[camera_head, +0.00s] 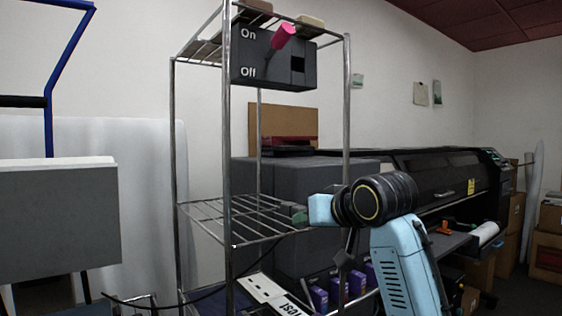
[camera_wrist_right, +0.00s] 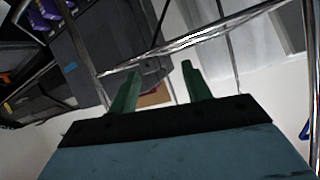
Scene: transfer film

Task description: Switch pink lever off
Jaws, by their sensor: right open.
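The dark switch box (camera_head: 262,68) hangs at the top of the metal rack, with "On" printed above "Off" on its front. The pink lever (camera_head: 283,34) sticks out of the box's upper part, tilted up, level with the "On" label. My right gripper (camera_head: 299,215) is in front of the rack near its middle shelf, well below the box. Its two green fingers (camera_wrist_right: 158,87) stand apart with nothing between them in the right wrist view. The lever is not in the right wrist view. My left gripper is in neither view.
The metal rack (camera_head: 227,140) has upright posts and a wire middle shelf (camera_head: 240,218) beside my right gripper. A large dark printer (camera_head: 430,175) stands behind at right. A grey panel (camera_head: 60,215) is at left. The space in front of the box is clear.

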